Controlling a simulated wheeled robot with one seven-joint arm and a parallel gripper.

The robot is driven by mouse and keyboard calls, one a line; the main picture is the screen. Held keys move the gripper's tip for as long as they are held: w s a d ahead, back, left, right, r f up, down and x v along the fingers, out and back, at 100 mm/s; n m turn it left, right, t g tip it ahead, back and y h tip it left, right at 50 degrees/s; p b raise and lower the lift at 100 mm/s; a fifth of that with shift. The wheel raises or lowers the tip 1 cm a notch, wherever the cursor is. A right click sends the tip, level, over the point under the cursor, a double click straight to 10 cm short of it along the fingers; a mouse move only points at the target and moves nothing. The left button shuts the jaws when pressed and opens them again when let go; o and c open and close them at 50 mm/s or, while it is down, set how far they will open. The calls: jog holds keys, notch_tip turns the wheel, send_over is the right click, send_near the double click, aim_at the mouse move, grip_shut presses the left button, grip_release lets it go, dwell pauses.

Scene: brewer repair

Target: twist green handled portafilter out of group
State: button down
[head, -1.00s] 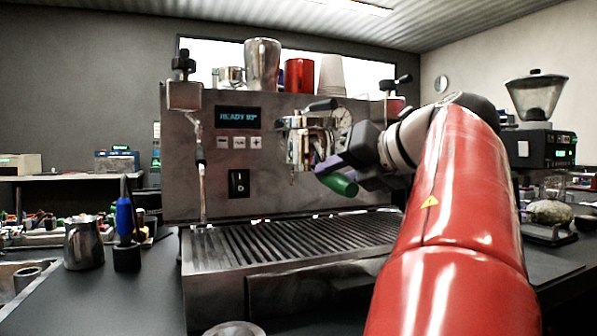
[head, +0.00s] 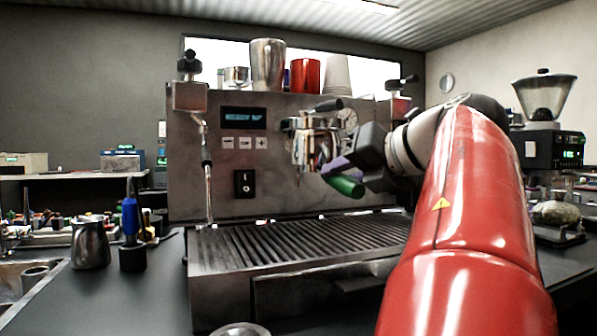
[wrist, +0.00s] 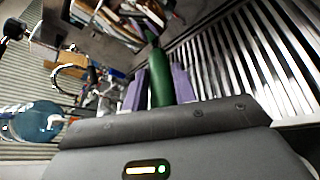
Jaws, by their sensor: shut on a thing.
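The espresso machine (head: 215,170) stands on the counter with its chrome group (head: 311,145) on the front face. The portafilter's green handle (head: 345,185) points out from below the group, toward the camera and to the right. My gripper (head: 345,171) is shut on this handle. In the wrist view the green handle (wrist: 160,83) lies between the two purple finger pads of my gripper (wrist: 157,88). The portafilter's head appears to be up at the group; whether its lugs are locked cannot be told.
The slatted drip tray (head: 300,243) lies below the group, clear on top. Cups, including a red one (head: 305,75), stand on the machine. A steel pitcher (head: 90,243) and a blue-handled tool (head: 130,220) stand at left. A grinder (head: 545,120) stands at right.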

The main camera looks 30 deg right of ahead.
jog(key=shift+a+m+h, duration=0.8)
jog(key=shift+h, duration=0.1)
jog(key=shift+w+a+h, duration=0.1)
jog(key=shift+h, duration=0.2)
jog(key=w+a+m+g+h+p, duration=0.1)
jog(key=w+a+m+g+h, duration=0.1)
jog(key=a+m+h, duration=0.3)
jog(key=w+m+h, duration=0.1)
jog(key=h, duration=0.1)
jog(key=shift+w+a+m+g+h+p, duration=0.15)
jog(key=shift+w+m+g+h+p, duration=0.15)
jog(key=shift+w+m+p, duration=0.1)
dwell(0.6)
jog(key=shift+r, duration=0.1)
dwell(0.4)
